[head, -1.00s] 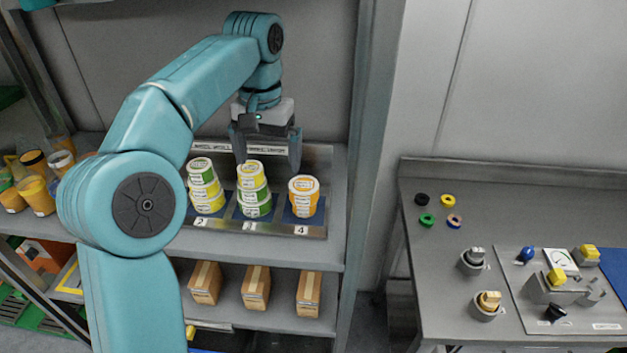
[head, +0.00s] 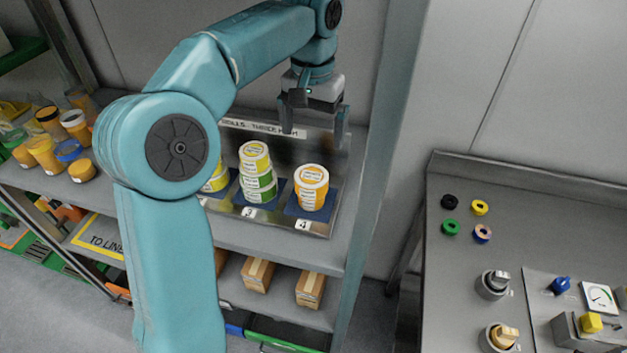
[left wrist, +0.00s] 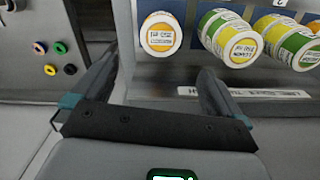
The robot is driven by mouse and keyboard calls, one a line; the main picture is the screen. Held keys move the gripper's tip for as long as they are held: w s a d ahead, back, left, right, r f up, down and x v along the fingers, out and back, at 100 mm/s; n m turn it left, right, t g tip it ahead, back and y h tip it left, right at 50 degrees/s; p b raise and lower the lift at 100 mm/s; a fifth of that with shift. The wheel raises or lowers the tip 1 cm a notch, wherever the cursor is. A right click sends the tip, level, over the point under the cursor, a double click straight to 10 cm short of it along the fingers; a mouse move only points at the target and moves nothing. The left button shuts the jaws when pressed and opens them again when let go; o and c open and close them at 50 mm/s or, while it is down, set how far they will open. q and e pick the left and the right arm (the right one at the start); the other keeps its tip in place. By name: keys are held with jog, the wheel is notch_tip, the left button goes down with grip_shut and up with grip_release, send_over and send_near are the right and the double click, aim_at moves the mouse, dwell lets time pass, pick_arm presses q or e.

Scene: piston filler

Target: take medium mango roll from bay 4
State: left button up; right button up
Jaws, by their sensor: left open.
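The mango roll, with orange-and-white label wraps (head: 311,187), stands upright on the blue pad of bay 4 on the shelf tray. In the left wrist view its round top (left wrist: 160,36) shows ahead of the fingers, above the gap between them. My left gripper (head: 314,140) is open and empty, above and behind the roll, apart from it. Its two fingers also show in the left wrist view (left wrist: 155,88). The bay 4 plate (head: 303,225) is in front of the roll. My right gripper is not in view.
A stack of yellow and green rolls (head: 257,172) stands in bay 3, close to the left. More rolls (head: 216,179) are partly hidden behind my arm. The metal back plate (head: 262,128) rises behind the bays. A shelf post (head: 378,150) stands at the right.

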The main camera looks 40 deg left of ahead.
pick_arm(q)
send_over(312, 174)
jog(key=f, duration=0.7)
jog(key=shift+w+d+f, duration=0.1)
jog(key=shift+w+d, duration=0.05)
jog(key=shift+w, duration=0.05)
jog(key=shift+s+f, duration=0.25)
jog(key=shift+f, duration=0.25)
jog(key=f, duration=0.4)
jog(key=shift+w, duration=0.2)
jog(key=shift+s+a+f, duration=0.15)
jog(key=shift+a+f, duration=0.15)
jog(key=shift+f, duration=0.1)
jog(key=shift+d, duration=0.2)
jog(key=shift+c, duration=0.3)
jog(key=shift+a, duration=0.1)
jog(key=c, duration=1)
